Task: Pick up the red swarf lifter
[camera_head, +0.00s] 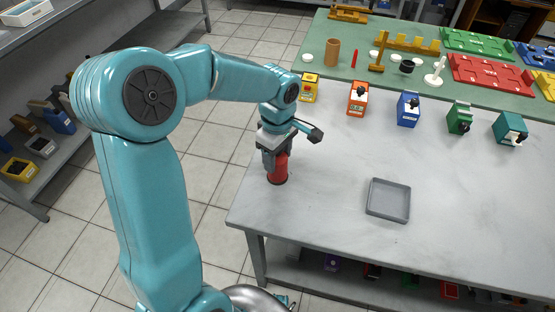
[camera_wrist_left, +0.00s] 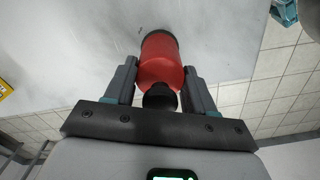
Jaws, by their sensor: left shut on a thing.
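The red swarf lifter (camera_head: 278,170) is a red cylinder with a dark base, near the left corner of the grey table. In the left wrist view the red swarf lifter (camera_wrist_left: 161,62) shows its red body and a black knob at its near end, between the two fingers. My left gripper (camera_head: 275,155) comes down on it from above and is shut on it. In the left wrist view the left gripper (camera_wrist_left: 160,88) has one finger on each side of the lifter. Whether its base touches the table is hard to tell. My right gripper is not in view.
A shallow grey tray (camera_head: 388,200) lies on the table to the right of the lifter. A row of small coloured boxes, among them an orange one (camera_head: 357,99) and a blue one (camera_head: 408,108), stands behind. A green mat (camera_head: 340,38) with several parts lies further back.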

